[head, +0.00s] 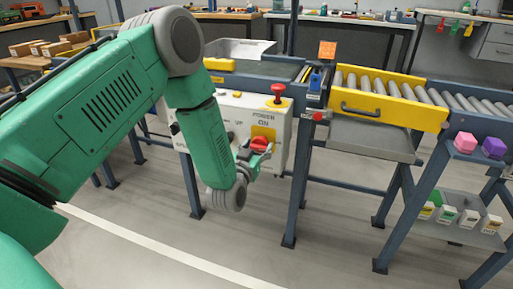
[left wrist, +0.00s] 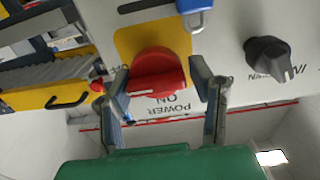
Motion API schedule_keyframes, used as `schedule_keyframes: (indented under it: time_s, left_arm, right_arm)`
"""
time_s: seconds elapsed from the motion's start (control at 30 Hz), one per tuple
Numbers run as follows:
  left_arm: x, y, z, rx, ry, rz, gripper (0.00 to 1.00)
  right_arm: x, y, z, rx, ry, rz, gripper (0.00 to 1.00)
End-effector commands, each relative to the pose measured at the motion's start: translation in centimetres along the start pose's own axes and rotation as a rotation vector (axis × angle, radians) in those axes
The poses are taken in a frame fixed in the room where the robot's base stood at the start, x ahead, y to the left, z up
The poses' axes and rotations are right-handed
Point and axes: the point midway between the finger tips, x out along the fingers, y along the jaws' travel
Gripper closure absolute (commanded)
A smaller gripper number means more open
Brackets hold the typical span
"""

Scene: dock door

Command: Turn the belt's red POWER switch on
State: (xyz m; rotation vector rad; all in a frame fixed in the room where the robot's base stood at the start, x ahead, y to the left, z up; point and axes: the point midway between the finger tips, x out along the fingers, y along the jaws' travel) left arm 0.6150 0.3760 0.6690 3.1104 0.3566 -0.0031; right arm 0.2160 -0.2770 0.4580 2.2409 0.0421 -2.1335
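The red POWER switch (head: 259,143) is a round knob on a yellow plate of the white control box (head: 285,160), below the printed words POWER ON. In the left wrist view the red switch (left wrist: 157,72) shows large, its grip bar and white line lying nearly level and slightly tilted. My left gripper (head: 257,154) is at the switch. In the left wrist view the left gripper's fingers (left wrist: 162,88) stand one on each side of the knob, apart, with a narrow gap at the right finger; contact on the left is unclear. My right gripper is not in view.
A black knob (left wrist: 270,58) and a blue padlock (left wrist: 196,14) are close to the switch. A red mushroom button (head: 278,90) tops the box. A roller conveyor (head: 385,108) with yellow rails stands to the right. Pink (head: 465,142) and purple (head: 493,148) blocks sit further right.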

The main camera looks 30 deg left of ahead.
Motion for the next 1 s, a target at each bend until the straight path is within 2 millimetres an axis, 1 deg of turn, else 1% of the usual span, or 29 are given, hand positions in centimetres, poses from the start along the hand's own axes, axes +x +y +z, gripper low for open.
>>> schedule_keyframes:
  time_s: [0.03,0.07,0.37,0.57,0.77,1.0]
  left_arm:
    - [0.0,-0.2,-0.1,0.003,0.001,-0.008,0.80]
    - [0.0,-0.2,-0.1,0.004,0.001,-0.009,0.85]
    - [-0.1,-0.3,-0.1,-0.013,0.003,-0.006,0.85]
    - [-0.1,-0.4,-0.2,-0.084,0.003,-0.007,0.85]
    - [-0.1,-0.6,-0.2,-0.226,0.004,-0.011,0.85]
    - [0.0,-0.8,-0.2,-0.452,0.007,-0.010,0.85]
  right_arm:
    - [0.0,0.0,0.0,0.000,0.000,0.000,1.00]
    - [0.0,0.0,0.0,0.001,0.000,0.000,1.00]
    - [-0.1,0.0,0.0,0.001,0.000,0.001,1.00]
    - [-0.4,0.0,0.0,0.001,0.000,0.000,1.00]
    - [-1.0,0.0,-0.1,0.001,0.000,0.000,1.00]
    - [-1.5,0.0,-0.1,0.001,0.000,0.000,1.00]
